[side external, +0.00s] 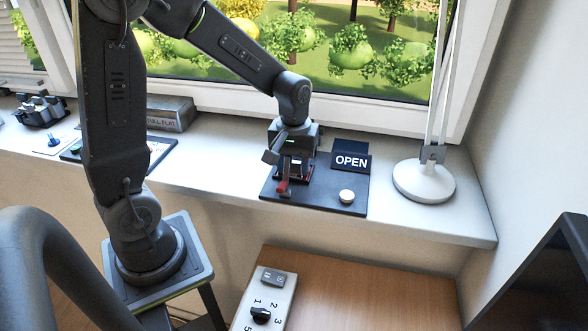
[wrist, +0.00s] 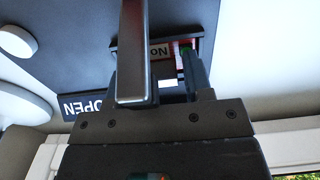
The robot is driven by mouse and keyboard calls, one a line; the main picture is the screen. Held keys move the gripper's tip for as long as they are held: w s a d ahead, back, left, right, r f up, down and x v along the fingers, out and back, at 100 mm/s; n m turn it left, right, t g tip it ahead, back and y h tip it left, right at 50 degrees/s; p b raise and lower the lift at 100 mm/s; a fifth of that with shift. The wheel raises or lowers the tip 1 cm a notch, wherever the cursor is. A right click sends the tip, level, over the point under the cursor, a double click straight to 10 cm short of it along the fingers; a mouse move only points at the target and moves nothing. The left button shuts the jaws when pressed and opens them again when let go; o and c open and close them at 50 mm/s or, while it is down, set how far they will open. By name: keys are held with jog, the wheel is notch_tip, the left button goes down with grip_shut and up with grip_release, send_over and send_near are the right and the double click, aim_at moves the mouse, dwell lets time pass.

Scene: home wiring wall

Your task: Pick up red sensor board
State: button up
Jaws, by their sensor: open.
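A red part that looks like the red sensor board (wrist: 175,44) sits in a dark frame on the black panel in the wrist view, partly hidden by my fingers. A pale "No" label and a bit of green show beside it. My gripper (wrist: 160,84) is open, with its fingers on either side of the red part. I cannot tell whether they touch it. In the side view my gripper (side external: 288,170) is low over the black panel (side external: 328,195) on the sill. Red also shows below it there, but most of that area is hidden.
An "OPEN" sign (side external: 351,161) stands at the panel's back right, and a round cream knob (side external: 347,196) is at its front right. A white lamp base (side external: 424,182) stands further right. A grey box (side external: 171,113) is at the left. Clear sill lies between box and panel.

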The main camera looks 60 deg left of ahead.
jog(key=c, duration=0.7)
